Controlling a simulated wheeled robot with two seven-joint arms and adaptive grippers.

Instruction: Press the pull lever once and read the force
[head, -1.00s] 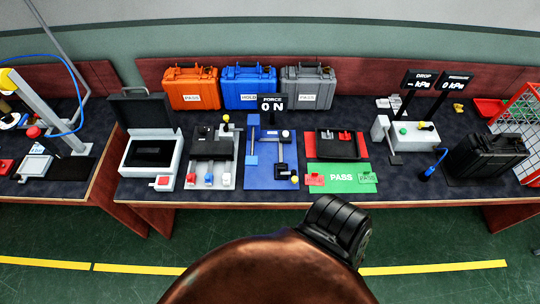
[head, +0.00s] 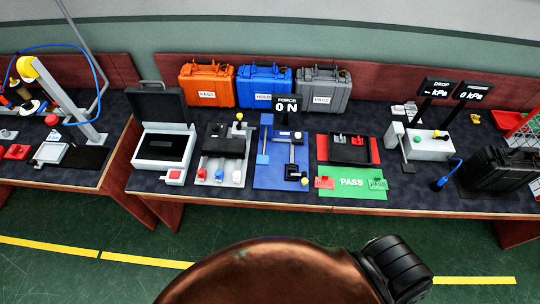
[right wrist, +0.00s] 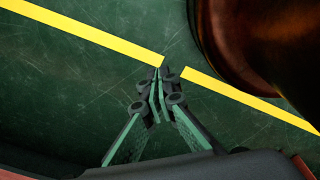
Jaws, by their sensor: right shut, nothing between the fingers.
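The blue force fixture (head: 272,178) stands on the bench in the head view. Its black pull lever ends in a yellow knob (head: 304,181) at the front right of the fixture. The force display (head: 286,105) above it reads 0 N. My right gripper (right wrist: 160,78) shows in the right wrist view, shut and empty, over the green floor. It is well away from the fixture, which does not show in that view. My left gripper is in neither view.
Orange (head: 207,84), blue (head: 264,86) and grey (head: 323,86) cases stand behind. The floor before the bench (head: 120,230) is clear.

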